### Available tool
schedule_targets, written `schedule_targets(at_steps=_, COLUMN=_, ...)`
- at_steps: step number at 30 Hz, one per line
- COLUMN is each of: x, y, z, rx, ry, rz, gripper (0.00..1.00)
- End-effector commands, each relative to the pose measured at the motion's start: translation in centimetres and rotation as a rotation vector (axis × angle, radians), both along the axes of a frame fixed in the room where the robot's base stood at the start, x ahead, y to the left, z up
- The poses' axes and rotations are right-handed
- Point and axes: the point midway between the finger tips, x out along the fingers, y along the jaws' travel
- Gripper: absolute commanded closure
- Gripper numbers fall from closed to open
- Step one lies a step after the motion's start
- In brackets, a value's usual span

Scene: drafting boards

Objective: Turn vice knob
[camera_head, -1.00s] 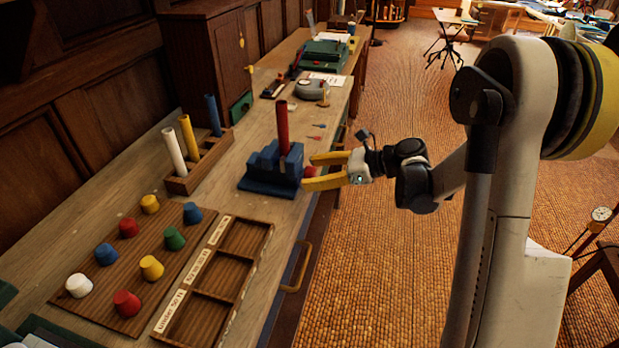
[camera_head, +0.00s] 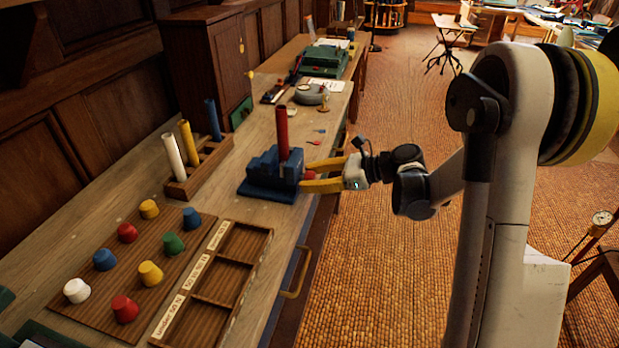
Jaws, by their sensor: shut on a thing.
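The blue vice (camera_head: 270,176) sits on the bench near its front edge, with a red rod (camera_head: 282,133) standing upright in it. The red vice knob (camera_head: 309,174) is on the vice's right side, mostly hidden by my fingers. My gripper (camera_head: 306,175) reaches in from the right, its two yellow fingers around the knob, one above and one below. It is shut on the knob.
Left of the vice is a wooden rack (camera_head: 200,166) with white, yellow and blue rods. Nearer lie a board with several coloured pegs (camera_head: 100,300) and a labelled compartment tray (camera_head: 240,225). A drawer handle (camera_head: 297,272) sticks out of the bench front. Open floor lies to the right.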

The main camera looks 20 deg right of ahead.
Motion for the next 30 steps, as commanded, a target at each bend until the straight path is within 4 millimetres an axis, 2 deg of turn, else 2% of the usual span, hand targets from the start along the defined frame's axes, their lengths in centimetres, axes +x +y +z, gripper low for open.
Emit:
schedule_targets(at_steps=8, x=-0.15, y=0.12, z=-0.03, rx=-0.077, ry=-0.133, rz=0.001, gripper=0.9)
schedule_targets(at_steps=30, x=-0.36, y=0.28, z=-0.26, rx=-0.411, ry=-0.712, rz=0.0, gripper=0.9)
